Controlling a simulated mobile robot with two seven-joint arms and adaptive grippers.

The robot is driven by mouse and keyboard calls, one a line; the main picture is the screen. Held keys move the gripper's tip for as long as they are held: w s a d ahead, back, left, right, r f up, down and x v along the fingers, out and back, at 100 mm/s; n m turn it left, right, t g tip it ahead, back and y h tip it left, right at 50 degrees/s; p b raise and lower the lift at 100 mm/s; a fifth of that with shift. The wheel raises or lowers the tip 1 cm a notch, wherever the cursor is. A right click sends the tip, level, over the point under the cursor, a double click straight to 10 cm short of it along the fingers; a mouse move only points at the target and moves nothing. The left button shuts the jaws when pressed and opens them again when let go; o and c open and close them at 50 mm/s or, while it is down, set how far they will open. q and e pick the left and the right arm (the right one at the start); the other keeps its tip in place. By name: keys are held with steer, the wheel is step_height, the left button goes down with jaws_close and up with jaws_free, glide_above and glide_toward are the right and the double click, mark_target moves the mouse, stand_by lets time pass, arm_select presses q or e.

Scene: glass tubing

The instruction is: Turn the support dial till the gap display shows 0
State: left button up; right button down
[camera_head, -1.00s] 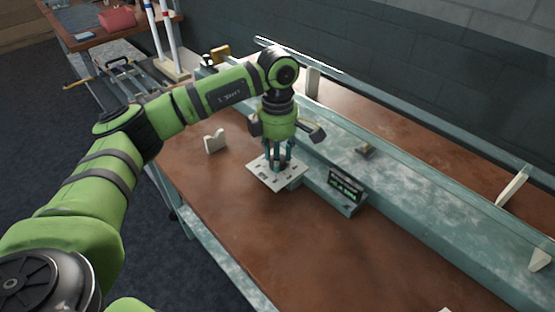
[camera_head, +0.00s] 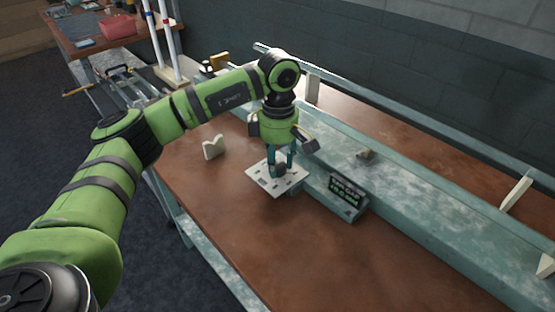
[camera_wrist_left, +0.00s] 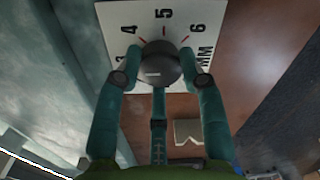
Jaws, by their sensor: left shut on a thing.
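The support dial is a dark round knob (camera_wrist_left: 160,63) on a white scale plate (camera_wrist_left: 113,18). The wrist view shows the numbers 4, 5 and 6, part of another number, and "MM" on the plate, with red marks near the knob. My left gripper (camera_head: 279,167) points down over the plate (camera_head: 262,184). In the wrist view its fingers (camera_wrist_left: 160,82) are closed around the knob. The gap display (camera_head: 347,191) is a dark panel with green text, right of the plate; its reading is too small to tell. My right gripper is out of view.
A long pale green rail (camera_head: 420,205) runs behind the display. A cream notched block (camera_head: 213,147) stands left of the plate. Cream supports (camera_head: 516,193) stand at the right. The brown bench top (camera_head: 330,260) in front is clear.

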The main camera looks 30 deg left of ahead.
mark_target(278, 163)
arm_select(q)
steer(key=o, duration=1.2)
steer(key=shift+f, duration=0.15)
steer(key=shift+c, duration=0.2)
steer(key=shift+r, duration=0.2)
step_height(278, 163, up, 12)
steer(key=shift+w, duration=0.15)
steer(key=shift+f, duration=0.15)
